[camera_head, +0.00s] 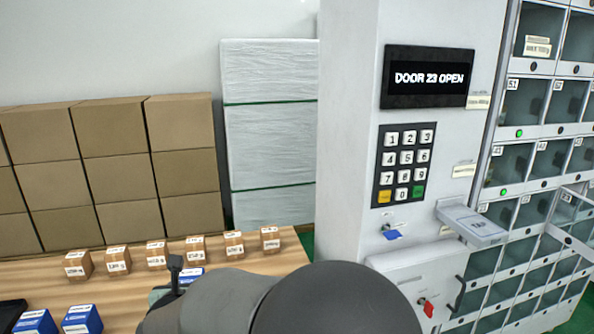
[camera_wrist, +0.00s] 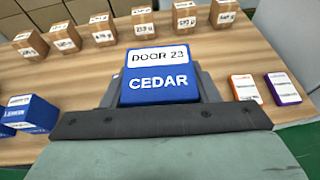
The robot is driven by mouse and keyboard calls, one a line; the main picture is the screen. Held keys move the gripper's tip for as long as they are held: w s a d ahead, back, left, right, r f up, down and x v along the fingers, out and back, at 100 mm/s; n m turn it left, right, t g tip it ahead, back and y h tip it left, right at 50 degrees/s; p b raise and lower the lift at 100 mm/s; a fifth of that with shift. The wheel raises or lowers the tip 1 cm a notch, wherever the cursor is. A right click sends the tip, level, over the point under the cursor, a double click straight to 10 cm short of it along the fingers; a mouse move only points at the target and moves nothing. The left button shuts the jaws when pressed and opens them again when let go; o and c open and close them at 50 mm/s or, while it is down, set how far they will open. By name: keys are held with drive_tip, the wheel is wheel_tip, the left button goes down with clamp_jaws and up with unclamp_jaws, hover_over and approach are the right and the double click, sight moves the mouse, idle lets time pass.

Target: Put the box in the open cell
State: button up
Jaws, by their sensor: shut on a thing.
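A blue box (camera_wrist: 158,90) labelled "DOOR 23" and "CEDAR" sits between my gripper's fingers in the wrist view. My gripper (camera_wrist: 160,98) is shut on it. In the head view my gripper (camera_head: 180,280) is over the wooden table, and part of a blue box (camera_head: 192,273) shows beside it. I cannot tell whether the box touches the table. The vending cabinet's display (camera_head: 429,77) reads "DOOR 23 OPEN". One clear cell door (camera_head: 572,238) stands swung out at the right edge; the cell behind it is partly hidden.
Brown boxes (camera_head: 157,255) stand in a row on the table (camera_head: 130,290). More blue boxes (camera_head: 82,320) are at the front left. Orange (camera_wrist: 245,88) and purple (camera_wrist: 282,88) packs lie right of my gripper. A shelf-like flap (camera_head: 470,224) juts from the cabinet.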

drive_tip(key=w+d+f+m+h+p, duration=0.15)
drive_tip(key=w+d, duration=0.25)
drive_tip(key=d, duration=0.6)
drive_tip(key=w+d+f+m+h, duration=0.1)
drive_tip(key=w+d+m+h, duration=0.15)
drive_tip(key=d, duration=0.75)
drive_tip(key=d+f+m+h+p, duration=0.1)
drive_tip(key=d+f+h, duration=0.1)
drive_tip(key=d, duration=1.8)
drive_tip(key=shift+s+d+f+m+g+h+p, duration=0.3)
drive_tip(key=shift+s+m+h+p, duration=0.05)
drive_tip(key=shift+s+m+h, duration=0.1)
